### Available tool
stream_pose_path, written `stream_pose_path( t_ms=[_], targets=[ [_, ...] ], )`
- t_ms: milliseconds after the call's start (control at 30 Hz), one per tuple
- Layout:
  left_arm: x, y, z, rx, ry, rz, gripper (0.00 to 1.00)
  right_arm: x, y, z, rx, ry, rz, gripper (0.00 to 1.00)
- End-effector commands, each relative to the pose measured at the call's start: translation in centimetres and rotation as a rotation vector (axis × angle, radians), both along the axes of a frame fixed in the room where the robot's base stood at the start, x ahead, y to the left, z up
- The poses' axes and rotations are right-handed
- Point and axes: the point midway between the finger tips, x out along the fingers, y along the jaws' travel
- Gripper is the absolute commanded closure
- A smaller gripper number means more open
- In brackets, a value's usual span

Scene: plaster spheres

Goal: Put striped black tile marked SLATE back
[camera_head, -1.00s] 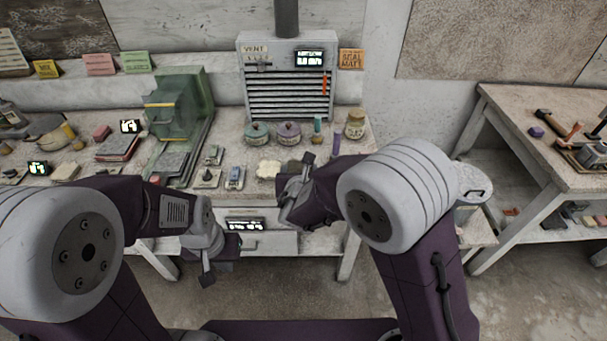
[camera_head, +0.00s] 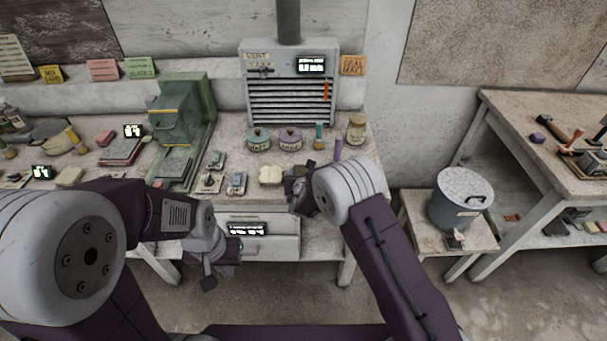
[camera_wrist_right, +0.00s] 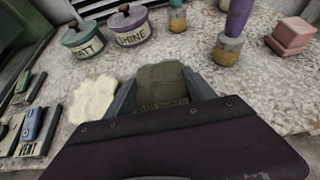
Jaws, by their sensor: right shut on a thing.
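In the right wrist view a dark grey-green tile (camera_wrist_right: 162,83) with faint, unreadable lettering on its near edge sits between the two fingers of my right gripper (camera_wrist_right: 163,95). The gripper is shut on it, just over the speckled bench top; I cannot tell whether the tile touches the bench. I cannot make out stripes or the word SLATE. In the head view my right gripper (camera_head: 297,183) is at the bench's front edge, mostly hidden by its own arm. My left gripper (camera_head: 208,279) hangs in front of the drawer, away from the tile; its jaws are unclear.
A pale powder heap (camera_wrist_right: 93,98) lies left of the right gripper. Two lidded pots, teal (camera_wrist_right: 84,38) and purple (camera_wrist_right: 128,24), stand behind, with a purple-handled tool (camera_wrist_right: 232,30) and pink blocks (camera_wrist_right: 292,35) to the right.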

Motion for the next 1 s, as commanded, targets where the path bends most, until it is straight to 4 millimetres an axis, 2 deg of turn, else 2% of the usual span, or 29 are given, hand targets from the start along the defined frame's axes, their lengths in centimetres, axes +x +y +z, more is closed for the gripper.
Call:
stream_pose_path(
  t_ms=[367,400,433,467,733,833,1000],
  targets=[
    [0.0,0.0,-0.7,0.000,0.000,0.000,1.00,0.1,0.0,-0.4,0.001,-0.004,0.000,1.00],
    [0.0,0.0,-0.5,0.000,0.000,0.000,1.00,0.0,0.0,-0.2,0.000,-0.001,0.000,0.26],
    [0.0,0.0,-0.4,0.000,0.000,0.000,1.00,0.0,0.0,-0.2,0.000,-0.001,0.000,0.17],
    [0.0,0.0,-0.4,0.000,0.000,0.000,1.00,0.0,0.0,-0.2,0.000,-0.001,0.000,0.15],
    [0.0,0.0,-0.4,0.000,0.000,0.000,1.00,0.0,0.0,-0.2,0.000,-0.001,0.000,0.15],
    [0.0,0.0,0.3,0.000,0.000,0.000,1.00,0.0,0.0,0.4,0.000,-0.001,0.000,0.15],
    [0.0,0.0,-0.4,0.000,0.000,0.000,1.00,-2.4,0.1,1.4,0.000,-0.002,0.002,0.15]
  ],
)
